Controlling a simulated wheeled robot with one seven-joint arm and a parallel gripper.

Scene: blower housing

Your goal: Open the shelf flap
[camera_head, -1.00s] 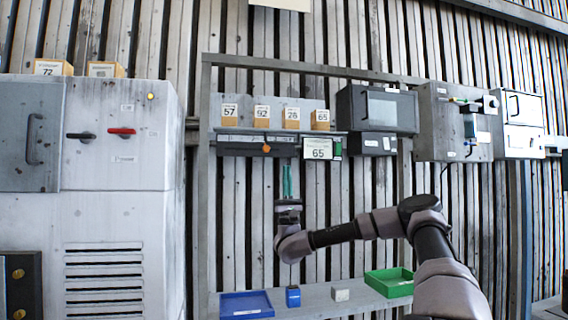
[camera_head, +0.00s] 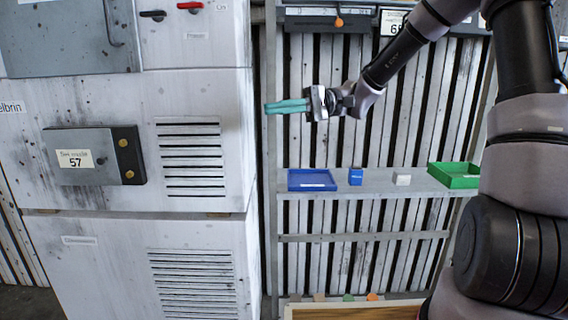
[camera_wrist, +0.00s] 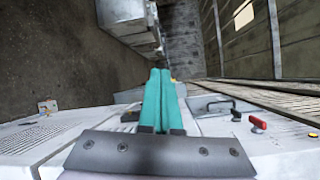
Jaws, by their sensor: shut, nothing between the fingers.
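My gripper (camera_head: 268,107) has teal fingers pressed together with nothing between them. It points left, in front of the gap between the white cabinet and the shelf rack, above the blue tray. In the wrist view the closed fingers (camera_wrist: 159,75) point toward the cabinet top and the floor beyond. No part is clearly marked as the shelf flap. The cabinet's grey door (camera_head: 62,38), cut off at the top left, has a bar handle (camera_head: 112,22); the handle (camera_wrist: 213,104) also shows in the wrist view. The gripper is apart from both.
The white cabinet (camera_head: 195,90) carries a black and a red switch (camera_head: 189,5) and a small grey panel (camera_head: 83,158) reading 57. The lower shelf (camera_head: 385,182) holds a blue tray (camera_head: 311,180), a blue block (camera_head: 355,176), a white block (camera_head: 401,178) and a green tray (camera_head: 454,174).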

